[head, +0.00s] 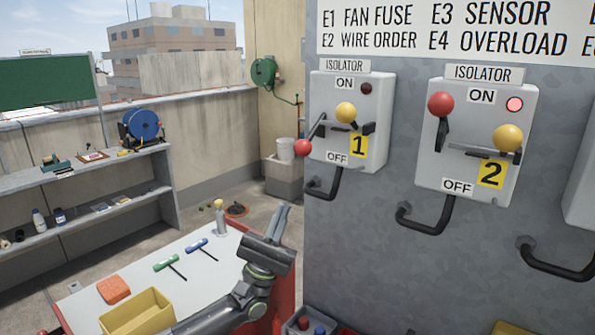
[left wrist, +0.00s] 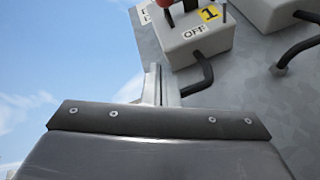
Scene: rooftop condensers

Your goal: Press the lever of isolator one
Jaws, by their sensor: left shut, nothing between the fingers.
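Isolator one (head: 376,150) is a light grey box on the grey panel, marked with a yellow 1 and with ON above OFF. Its red-balled lever (head: 303,147) hangs at the left side, ball low, near OFF height. A yellow ball (head: 346,110) sits on its front, and its lamp (head: 366,88) is dark. My left gripper (head: 284,212) is shut and empty, below and left of the box, apart from it, fingers pointing up. In the left wrist view the fingers (left wrist: 158,84) point toward isolator one (left wrist: 198,38); its upper part is cut off. My right gripper is out of view.
Isolator two (head: 425,150) is to the right, red ball up near ON, lamp lit red. Black bent handles (head: 327,187) stick out below the boxes. A bench (head: 200,262) with tools and a yellow bin (head: 135,312) lies at lower left.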

